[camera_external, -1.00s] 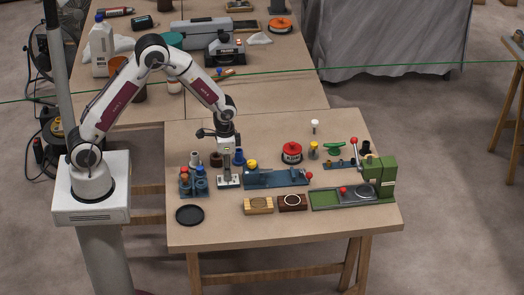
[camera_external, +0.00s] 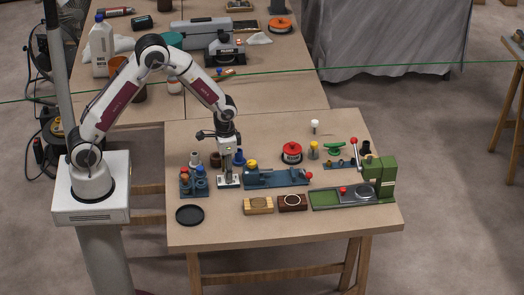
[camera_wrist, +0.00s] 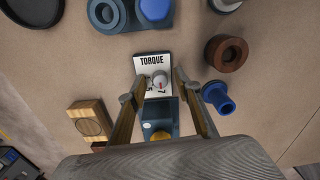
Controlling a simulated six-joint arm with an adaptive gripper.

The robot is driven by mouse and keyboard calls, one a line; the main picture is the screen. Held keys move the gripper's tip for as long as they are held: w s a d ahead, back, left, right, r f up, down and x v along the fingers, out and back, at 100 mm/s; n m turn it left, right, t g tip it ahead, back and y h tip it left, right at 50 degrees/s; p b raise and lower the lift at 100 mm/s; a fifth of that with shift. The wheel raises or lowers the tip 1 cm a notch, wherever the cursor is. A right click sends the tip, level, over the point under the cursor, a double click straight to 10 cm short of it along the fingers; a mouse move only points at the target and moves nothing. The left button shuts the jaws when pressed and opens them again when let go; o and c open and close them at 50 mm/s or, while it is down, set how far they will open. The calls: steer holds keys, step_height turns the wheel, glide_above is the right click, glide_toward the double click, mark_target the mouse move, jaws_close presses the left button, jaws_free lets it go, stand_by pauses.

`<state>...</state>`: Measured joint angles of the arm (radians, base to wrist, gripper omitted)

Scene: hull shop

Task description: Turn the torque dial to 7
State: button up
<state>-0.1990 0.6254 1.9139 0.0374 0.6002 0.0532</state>
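The torque dial (camera_wrist: 159,81) is a small round grey knob on a white plate marked TORQUE (camera_wrist: 150,62), in the middle of the wrist view. A red mark shows at the knob, and a red figure that looks like a 7 is just below it; the exact setting is hard to read. My gripper (camera_wrist: 159,75) is open, with one finger on each side of the dial and a visible gap to it. In the external view my gripper (camera_external: 228,172) points straight down over the dial's plate (camera_external: 228,182), hiding the knob.
A blue fixture with a yellow knob (camera_external: 252,163) stands right beside the plate. A blue holder (camera_external: 186,190) is to the left, with a dark brown ring (camera_wrist: 227,53) and a blue knobbed piece (camera_wrist: 218,97) close by.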

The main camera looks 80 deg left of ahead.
steer(key=shift+r, duration=0.1)
step_height(320, 180, up, 12)
stand_by(1.0)
steer(key=shift+d, duration=0.1)
steer(key=s+d+r+t, duration=0.2)
steer(key=s+r, duration=0.3)
steer(key=s, duration=0.3)
steer(key=s+d+r+m+t, duration=0.1)
steer(key=s+d+r, duration=0.3)
steer(key=s, duration=0.4)
steer(key=s+d+r+t, duration=0.2)
steer(key=s+d+r, duration=0.2)
steer(key=s+r, duration=0.3)
steer(key=shift+s+t, duration=0.3)
steer(key=shift+s, duration=0.75)
stand_by(0.8)
